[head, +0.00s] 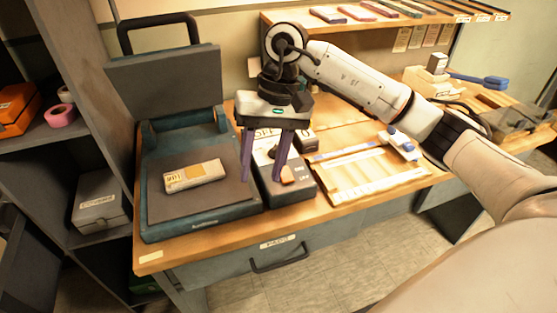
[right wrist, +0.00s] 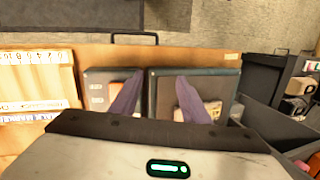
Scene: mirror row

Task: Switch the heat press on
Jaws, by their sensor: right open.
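The heat press (head: 235,208) stands open at the left of the bench, its dark lid (head: 165,82) raised. A cream packet-like item (head: 194,176) lies on its lower plate. A grey control box (head: 292,192) sits against its right side, with an orange switch-like part (head: 287,175) and small white markings on top. My right gripper (head: 262,178) is open, fingers pointing down over the control box; one finger partly hides the orange part. I cannot tell whether the fingers touch the box. In the right wrist view, the control box (right wrist: 97,98) and press (right wrist: 225,88) lie beyond the fingers (right wrist: 158,97).
A pale ruled board (head: 375,180) lies right of the control box, with a white and blue tool (head: 401,143) on it. A shelf (head: 370,22) runs along the back wall. Dark shelving (head: 75,150) stands left of the bench. A drawer handle (head: 280,262) protrudes at the front.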

